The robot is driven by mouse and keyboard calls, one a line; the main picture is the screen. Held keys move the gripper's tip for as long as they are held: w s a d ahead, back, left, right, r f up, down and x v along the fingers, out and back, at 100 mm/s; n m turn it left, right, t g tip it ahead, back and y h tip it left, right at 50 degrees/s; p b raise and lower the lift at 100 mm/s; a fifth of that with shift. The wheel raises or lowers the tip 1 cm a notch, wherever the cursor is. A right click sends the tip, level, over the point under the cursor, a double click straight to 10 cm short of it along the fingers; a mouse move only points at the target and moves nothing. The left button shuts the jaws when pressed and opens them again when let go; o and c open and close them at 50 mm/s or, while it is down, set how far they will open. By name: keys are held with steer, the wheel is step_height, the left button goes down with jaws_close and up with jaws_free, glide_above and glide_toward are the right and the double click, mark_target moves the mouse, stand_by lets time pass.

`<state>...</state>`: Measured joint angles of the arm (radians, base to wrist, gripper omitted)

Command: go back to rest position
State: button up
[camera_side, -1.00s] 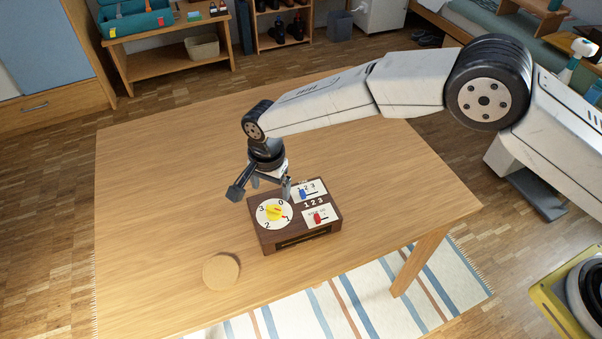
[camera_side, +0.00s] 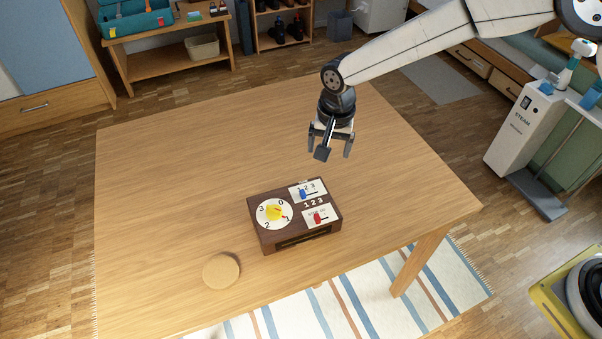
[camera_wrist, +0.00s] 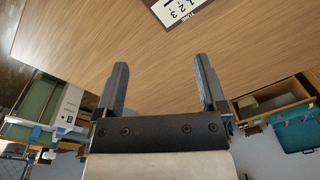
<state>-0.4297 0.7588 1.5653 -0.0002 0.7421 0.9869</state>
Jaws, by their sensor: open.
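My gripper (camera_side: 330,150) is open and empty, raised above the back right part of the table, well clear of the box. In the wrist view my gripper (camera_wrist: 162,85) shows two spread fingers with only bare wood between them. The dark brown box (camera_side: 285,238) sits on the table with a round white dial and yellow knob (camera_side: 274,212), a blue slider (camera_side: 303,194) and a red slider (camera_side: 318,218). The drawer front at its near side looks closed, though details are small. In the wrist view only a corner of the box (camera_wrist: 178,12) shows at the top edge.
A round cork coaster (camera_side: 221,271) lies on the wooden table (camera_side: 160,190), left of and nearer than the box. The rest of the tabletop is clear.

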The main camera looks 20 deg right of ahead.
steer(key=s+d+r+n+t, duration=0.1)
steer(key=s+d+r+n, duration=0.1)
steer(key=s+d, duration=0.7)
steer(key=s+d+r+n, duration=0.3)
steer(key=s+d+n, duration=0.1)
steer(key=s+d, duration=0.6)
steer(key=d, duration=0.2)
steer(key=shift+s+d+r+t, duration=0.15)
steer(key=shift+s+d+t, duration=0.05)
steer(key=shift+d+t, duration=0.2)
